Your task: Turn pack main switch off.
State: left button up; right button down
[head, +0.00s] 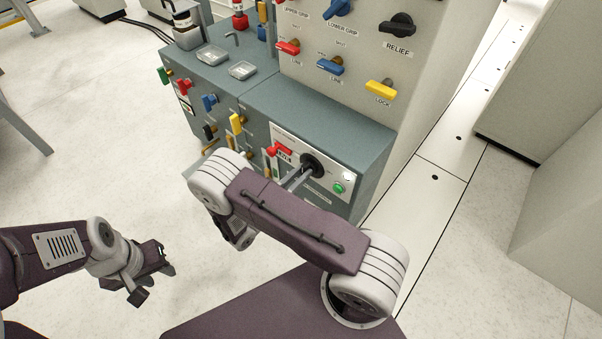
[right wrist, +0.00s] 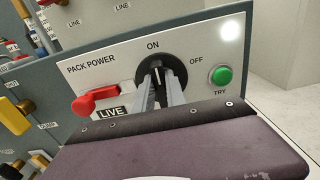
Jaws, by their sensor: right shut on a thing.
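The pack main switch is a black rotary knob (right wrist: 154,75) on the light panel marked PACK POWER, with ON above it and OFF to its right. Its pale mark points up, roughly toward ON. In the head view the knob (head: 312,165) sits on the front of the grey-green cabinet. My right gripper (right wrist: 159,92) is shut on the knob, its two grey fingers reaching it from below in the wrist view; they also hide part of it. My left gripper (head: 154,282) is open and empty, above the floor at the lower left.
A red lever (right wrist: 97,102) with a LIVE label is left of the knob. A green TRY button (right wrist: 221,75) and a bright white lamp (right wrist: 231,29) are to its right. Several coloured valve handles, including a yellow one (head: 236,124), stick out further left. Open floor (head: 90,150) lies left.

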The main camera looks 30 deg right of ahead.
jog(key=shift+s+d+f+m+p, duration=0.15)
jog(key=shift+m+p, duration=0.75)
jog(key=shift+m, duration=2.05)
jog(key=shift+s+f+m+p, duration=0.25)
jog(key=shift+m+p, duration=0.7)
jog(key=shift+m, duration=1.95)
jog(key=shift+s+d+f+m+p, duration=0.15)
jog(key=shift+m+p, duration=0.75)
jog(key=shift+m, duration=2.05)
jog(key=shift+a, duration=0.1)
jog(key=c, duration=1.4)
grip_release()
jog(key=shift+f, duration=0.1)
jog(key=shift+o, duration=0.2)
